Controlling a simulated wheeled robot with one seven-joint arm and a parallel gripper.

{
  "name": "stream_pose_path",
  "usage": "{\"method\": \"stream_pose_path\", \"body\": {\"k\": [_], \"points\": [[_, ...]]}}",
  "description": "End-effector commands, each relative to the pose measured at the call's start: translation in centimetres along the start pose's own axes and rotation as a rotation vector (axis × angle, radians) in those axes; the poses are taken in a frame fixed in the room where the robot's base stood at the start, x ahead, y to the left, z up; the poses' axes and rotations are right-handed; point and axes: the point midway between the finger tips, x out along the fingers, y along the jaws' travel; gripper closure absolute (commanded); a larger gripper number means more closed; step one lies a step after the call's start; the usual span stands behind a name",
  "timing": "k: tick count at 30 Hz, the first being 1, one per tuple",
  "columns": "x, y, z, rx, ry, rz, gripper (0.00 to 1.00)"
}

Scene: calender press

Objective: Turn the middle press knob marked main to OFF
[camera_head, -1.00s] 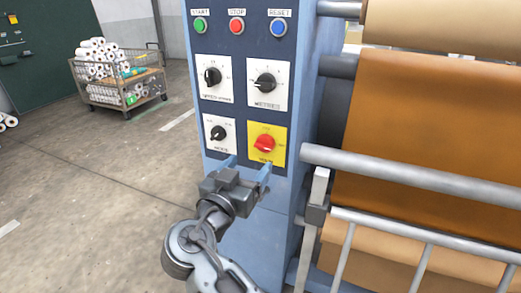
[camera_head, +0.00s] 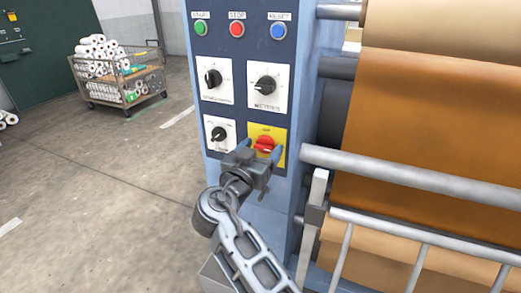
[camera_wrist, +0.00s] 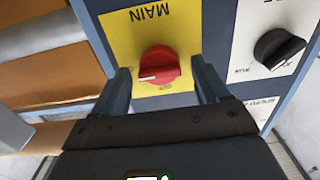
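The red knob (camera_head: 264,144) sits on a yellow plate (camera_head: 280,160) at the lower right of the blue press panel. In the wrist view the plate (camera_wrist: 118,47) reads MAIN upside down, and the red knob (camera_wrist: 160,64) has a white pointer mark toward the picture's left. The small position lettering is not readable. My gripper (camera_head: 260,149) is at the plate with its fingers apart. In the wrist view my gripper (camera_wrist: 165,85) has one finger on each side of the knob's lower part, with visible gaps; I cannot tell whether either touches it.
A black knob (camera_head: 218,133) is just left of the yellow plate. Two more black knobs (camera_head: 213,79) (camera_head: 265,85) are above, under green, red and blue buttons. A steel bar (camera_head: 400,175) and brown rollers stand at right. Open floor lies left, with a cart (camera_head: 120,75) behind.

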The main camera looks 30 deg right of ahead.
Motion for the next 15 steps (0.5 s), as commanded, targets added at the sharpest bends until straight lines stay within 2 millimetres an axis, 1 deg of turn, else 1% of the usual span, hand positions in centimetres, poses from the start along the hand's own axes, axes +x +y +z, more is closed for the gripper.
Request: {"method": "stream_pose_path", "body": {"k": [1, 2, 15], "points": [[-0.01, 0.00, 0.00, 0.000, 0.000, 0.000, 0.29], [-0.01, 0.00, 0.00, 0.000, 0.000, 0.000, 0.32], [-0.03, 0.00, 0.00, 0.000, 0.000, 0.000, 0.74]]}}
